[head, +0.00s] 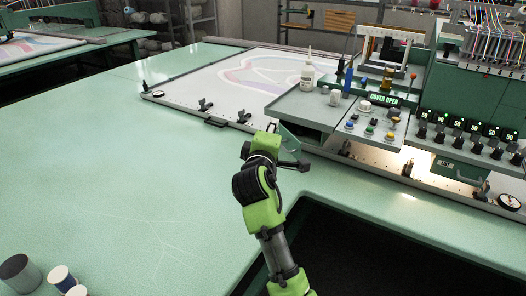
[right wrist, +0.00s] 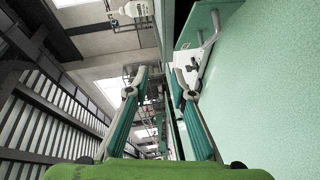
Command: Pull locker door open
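I cannot make out a locker or a locker door in either view. One green arm of mine reaches up from the bottom of the head view. Its gripper (head: 297,152) is over the green table, just left of and in front of the control console. In the right wrist view my right gripper (right wrist: 160,88) has two teal-and-grey fingers spread apart, with nothing between them. A grey bent bar (right wrist: 209,36) on a green panel shows beyond the right finger; I cannot tell what it belongs to. My left gripper is not in view.
The green table (head: 120,170) is mostly clear at left, with several spools (head: 62,279) at its corner. A control console (head: 372,127) with knobs and a white bottle (head: 308,76) stands right of my gripper. A frame with patterned cloth (head: 235,82) lies behind.

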